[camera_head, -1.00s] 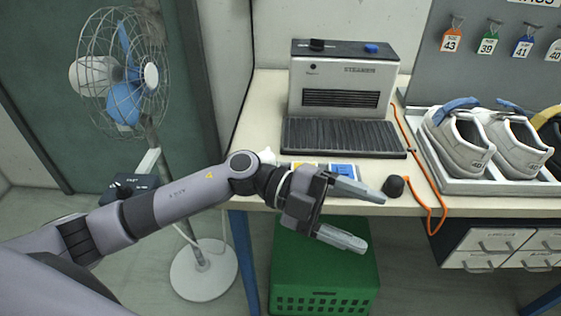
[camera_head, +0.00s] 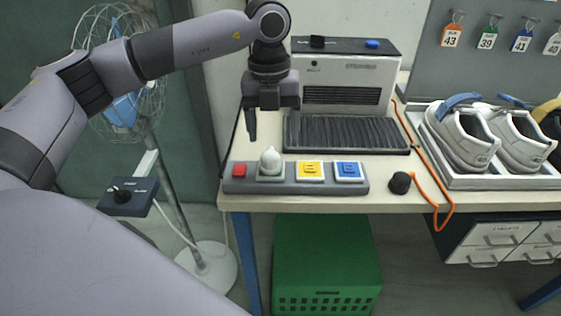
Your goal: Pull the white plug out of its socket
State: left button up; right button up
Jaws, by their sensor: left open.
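The white plug (camera_head: 270,161) stands upright in the grey socket strip (camera_head: 258,187) near the front edge of the table. It sits between a red switch (camera_head: 239,170) and a yellow-framed socket (camera_head: 310,170). My left gripper (camera_head: 270,135) is open and points down, a little above and behind the plug, apart from it. One finger shows clearly at its left; the other is hard to make out against the dark steamer mat. My right gripper is not in view.
A blue-framed socket (camera_head: 348,171) is at the strip's right end. The steamer (camera_head: 343,101) stands behind. A black knob-like object (camera_head: 400,183) and orange cable (camera_head: 428,178) lie to the right, near the shoe tray (camera_head: 500,183). A green crate (camera_head: 325,255) is below the table.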

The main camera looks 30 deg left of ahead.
aim_at(270, 154)
pick_arm(q)
jog(key=shift+w+a+r+y, duration=0.2)
jog(key=shift+a+r+y, duration=0.1)
jog(key=shift+a+r, duration=0.25)
jog(key=shift+a+f, duration=0.1)
jog(key=shift+f, duration=0.15)
jog(key=shift+f+b, duration=0.55)
notch_tip(270, 154, down, 7)
jog(key=b, duration=0.4)
jog(key=shift+r+b, duration=0.15)
jog(key=shift+b, duration=0.25)
jog(key=shift+f, duration=0.5)
